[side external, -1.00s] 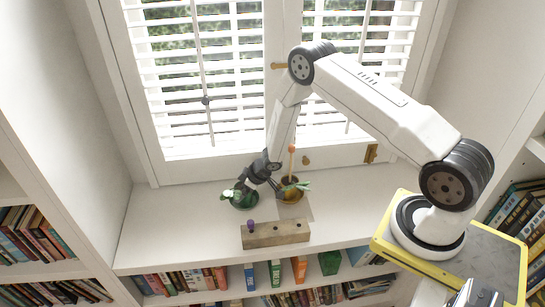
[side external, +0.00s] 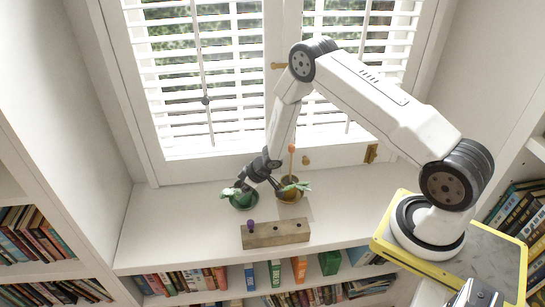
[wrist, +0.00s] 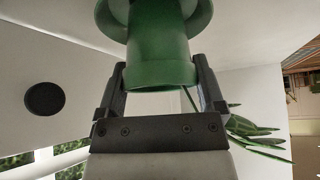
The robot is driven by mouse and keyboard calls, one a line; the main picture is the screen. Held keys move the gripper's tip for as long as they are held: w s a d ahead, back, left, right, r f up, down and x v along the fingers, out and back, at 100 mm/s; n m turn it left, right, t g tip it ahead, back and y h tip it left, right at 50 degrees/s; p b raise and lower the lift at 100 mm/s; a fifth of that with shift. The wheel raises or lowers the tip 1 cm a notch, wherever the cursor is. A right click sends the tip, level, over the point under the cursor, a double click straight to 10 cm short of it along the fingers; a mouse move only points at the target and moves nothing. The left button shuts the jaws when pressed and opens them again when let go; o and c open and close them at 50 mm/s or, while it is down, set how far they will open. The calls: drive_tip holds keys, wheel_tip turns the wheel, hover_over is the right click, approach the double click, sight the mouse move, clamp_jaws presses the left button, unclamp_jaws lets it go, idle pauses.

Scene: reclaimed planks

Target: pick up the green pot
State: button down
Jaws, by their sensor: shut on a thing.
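The green pot (side external: 244,202) stands near the back of the white shelf, left of a brown pot, with pale green leaves at its top in the side view. My gripper (side external: 258,184) reaches down from above, between the two pots. In the wrist view my two dark fingers (wrist: 160,88) lie on either side of the green pot's (wrist: 160,60) narrower part, shut on it. The pot's wider part runs out of the top of that view. The side view does not clearly show whether the pot touches the shelf.
The brown pot (side external: 290,196) with leaves and an orange-tipped stick (side external: 292,158) stands close on the right. A wooden block (side external: 275,234) with a purple peg (side external: 251,224) lies in front. The window blinds (side external: 180,80) are behind. The shelf's left part is clear.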

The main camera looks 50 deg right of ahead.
drive_tip(key=shift+r, duration=0.85)
drive_tip(key=s+a+r, duration=0.1)
drive_tip(key=s+r, duration=0.9)
drive_tip(key=s, duration=0.4)
drive_tip(key=shift+r, duration=0.35)
drive_tip(key=shift+a, duration=0.1)
drive_tip(key=shift+r, duration=0.15)
drive_tip(key=shift+r, duration=1.3)
drive_tip(key=shift+w, duration=0.15)
